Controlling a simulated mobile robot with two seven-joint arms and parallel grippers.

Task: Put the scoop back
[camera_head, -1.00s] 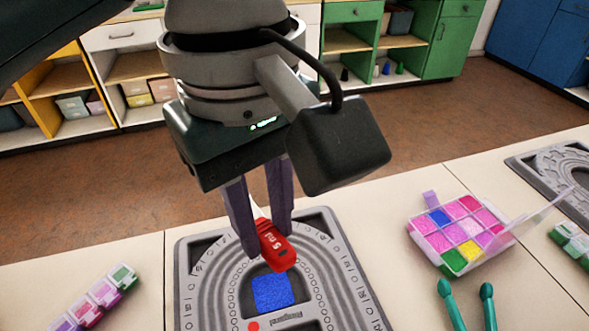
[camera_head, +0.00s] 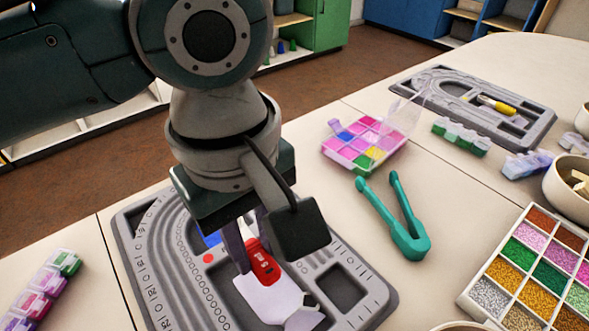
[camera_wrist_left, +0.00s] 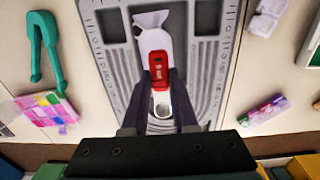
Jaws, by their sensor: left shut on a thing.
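My left gripper (camera_head: 256,252) is shut on a red scoop (camera_head: 265,265) above the near half of a grey bead board (camera_head: 135,255). In the left wrist view the red scoop (camera_wrist_left: 159,72) sits between the two fingertips (camera_wrist_left: 160,84), with a pale rounded end towards my palm. A blue patch (camera_head: 209,237) on the board is partly hidden by my gripper. My right gripper is not in view.
Green tongs (camera_head: 408,235) lie right of the board. A lidded bead box (camera_head: 355,148) stands behind them. A glitter tray (camera_head: 535,265) and a bowl (camera_head: 570,187) are at the right. A second board (camera_head: 480,105) lies farther back. Small bead boxes (camera_head: 45,285) are at left.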

